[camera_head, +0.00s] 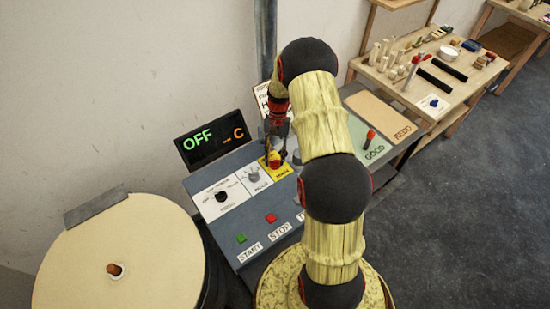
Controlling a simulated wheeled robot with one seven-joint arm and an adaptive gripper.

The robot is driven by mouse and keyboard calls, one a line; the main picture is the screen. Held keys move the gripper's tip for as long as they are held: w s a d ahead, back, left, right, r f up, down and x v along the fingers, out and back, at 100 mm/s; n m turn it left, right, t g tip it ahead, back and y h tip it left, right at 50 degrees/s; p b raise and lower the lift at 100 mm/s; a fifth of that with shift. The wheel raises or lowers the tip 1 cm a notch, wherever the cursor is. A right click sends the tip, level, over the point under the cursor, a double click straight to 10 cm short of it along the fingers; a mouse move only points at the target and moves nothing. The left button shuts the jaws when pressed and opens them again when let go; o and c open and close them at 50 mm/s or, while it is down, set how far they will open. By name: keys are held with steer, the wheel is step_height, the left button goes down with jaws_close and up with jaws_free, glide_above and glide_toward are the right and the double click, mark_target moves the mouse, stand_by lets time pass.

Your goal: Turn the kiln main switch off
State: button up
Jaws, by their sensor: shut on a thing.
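The grey control panel (218,178) stands left of my arm. A red rotary switch (275,163) sits on a yellow plate (284,172) near the panel's back right; it looks like the main switch, though its label is too small to read surely. My gripper (277,154) points down over this switch and is shut on it. The fingers and arm partly hide the switch, so its exact turn is unclear. The display (212,139) behind the panel reads OFF in green and "--C" in orange.
A black knob (221,196) on a white plate, a green START button (240,238) and a red STOP button (271,218) are on the panel. A round cream lid (120,255) is at left. A workbench (425,70) with small parts is at upper right.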

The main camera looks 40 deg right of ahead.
steer(key=o, duration=1.2)
steer(key=shift+c, duration=0.2)
steer(key=v, duration=1.2)
